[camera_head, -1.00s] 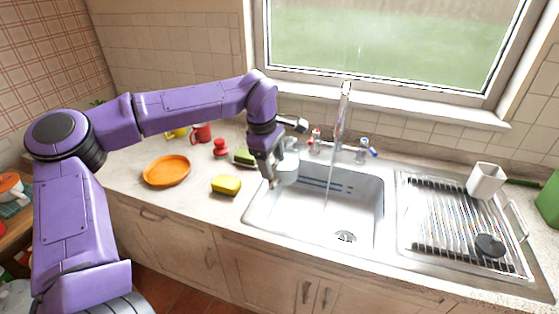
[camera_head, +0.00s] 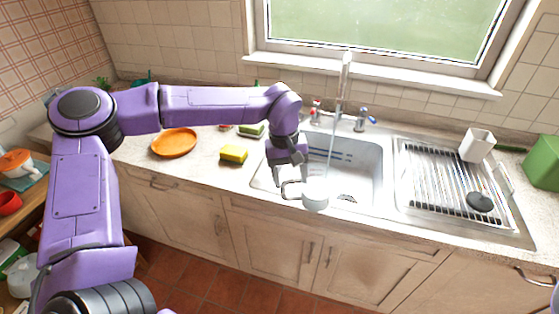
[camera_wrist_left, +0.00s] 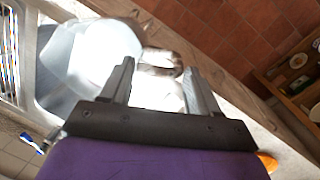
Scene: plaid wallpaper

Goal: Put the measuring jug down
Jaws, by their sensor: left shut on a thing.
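The measuring jug (camera_head: 315,196) is pale and translucent. In the head view it is over the front part of the sink (camera_head: 368,165), near the front rim. In the left wrist view the jug (camera_wrist_left: 105,52) fills the upper left, with its handle between the fingers. My left gripper (camera_head: 291,186) points down, left of the jug, and is shut on it. In the left wrist view the left gripper (camera_wrist_left: 158,78) shows both fingers. The jug hides part of the sink, and I cannot tell whether its base touches anything. My right gripper is out of view.
Water runs from the tap (camera_head: 345,75) close behind the jug. A yellow sponge (camera_head: 234,154) and an orange plate (camera_head: 174,143) lie on the counter left of the sink. A ribbed drainer (camera_head: 450,185) with a white cup (camera_head: 477,145) is at right. Counter front-left is bare.

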